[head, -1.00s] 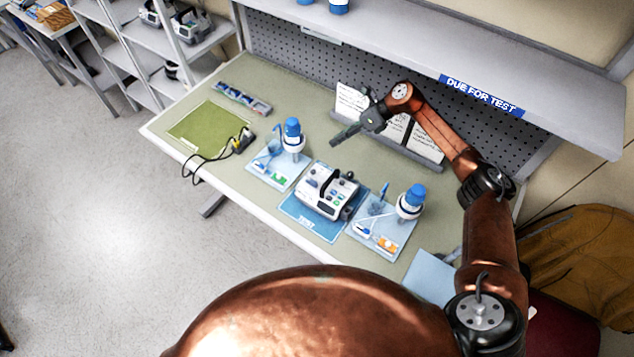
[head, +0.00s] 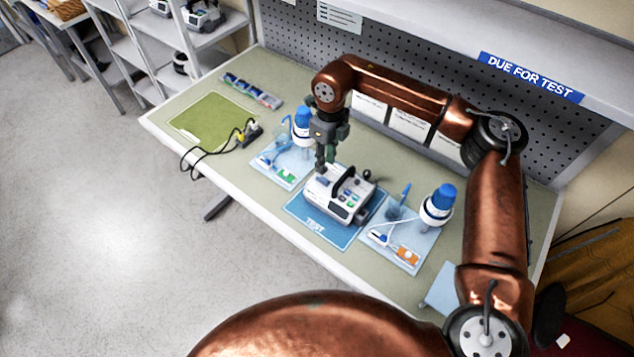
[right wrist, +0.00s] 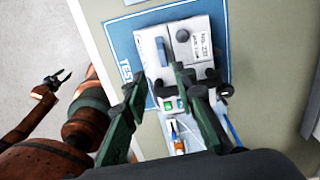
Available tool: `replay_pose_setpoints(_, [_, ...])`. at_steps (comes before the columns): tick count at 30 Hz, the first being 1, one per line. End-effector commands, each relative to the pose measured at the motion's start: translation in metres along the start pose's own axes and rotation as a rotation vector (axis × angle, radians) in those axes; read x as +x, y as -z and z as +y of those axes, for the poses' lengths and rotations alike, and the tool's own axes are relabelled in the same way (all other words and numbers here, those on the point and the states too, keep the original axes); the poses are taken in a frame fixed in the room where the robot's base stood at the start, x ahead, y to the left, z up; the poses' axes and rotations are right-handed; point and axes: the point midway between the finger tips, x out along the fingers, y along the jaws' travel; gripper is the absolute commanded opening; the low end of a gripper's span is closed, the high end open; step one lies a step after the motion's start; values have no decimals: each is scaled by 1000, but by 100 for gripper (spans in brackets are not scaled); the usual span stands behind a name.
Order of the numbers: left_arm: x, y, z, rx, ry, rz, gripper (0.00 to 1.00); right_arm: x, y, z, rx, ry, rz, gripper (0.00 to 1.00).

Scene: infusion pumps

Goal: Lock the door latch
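A white and grey infusion pump (head: 340,194) stands on the blue TEST mat (head: 312,228). It also shows in the right wrist view (right wrist: 190,48), with dark fittings on its casing. I cannot tell which part is the door latch or how it is set. My right gripper (head: 325,165) points down over the pump's left rear end; contact is unclear. In the right wrist view its two fingers (right wrist: 154,78) are apart, with nothing held between them. My left gripper (right wrist: 58,80) shows only in the right wrist view, off to the left, with its fingers spread.
Light blue trays with blue-capped bottles (head: 302,126) (head: 437,203) flank the pump. A green mat (head: 210,118) and a black cable (head: 212,155) lie to the left. A pegboard (head: 400,65) stands behind, under the DUE FOR TEST shelf (head: 530,76).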

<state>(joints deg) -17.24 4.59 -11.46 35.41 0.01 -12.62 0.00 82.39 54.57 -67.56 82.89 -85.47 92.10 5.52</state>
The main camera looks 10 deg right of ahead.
Motion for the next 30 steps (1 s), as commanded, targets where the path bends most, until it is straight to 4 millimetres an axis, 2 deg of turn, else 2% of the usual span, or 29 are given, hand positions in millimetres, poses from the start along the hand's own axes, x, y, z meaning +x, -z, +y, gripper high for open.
replay_pose_setpoints(1, [5,-2,0,0,0,-2,33,4,4,-2,15,22,10,25])
replay_pose_setpoints(5, [5,-2,0,0,0,-2,33,11,8,-4,33,41,19,25])
replay_pose_setpoints(18, [3,2,0,0,0,3,33,72,7,-5,31,38,17,25])
replay_pose_setpoints(22, [3,2,0,0,0,3,33,78,7,-5,31,37,15,25])
replay_pose_setpoints(30, [3,2,0,0,0,3,33,79,7,-5,31,37,15,25])
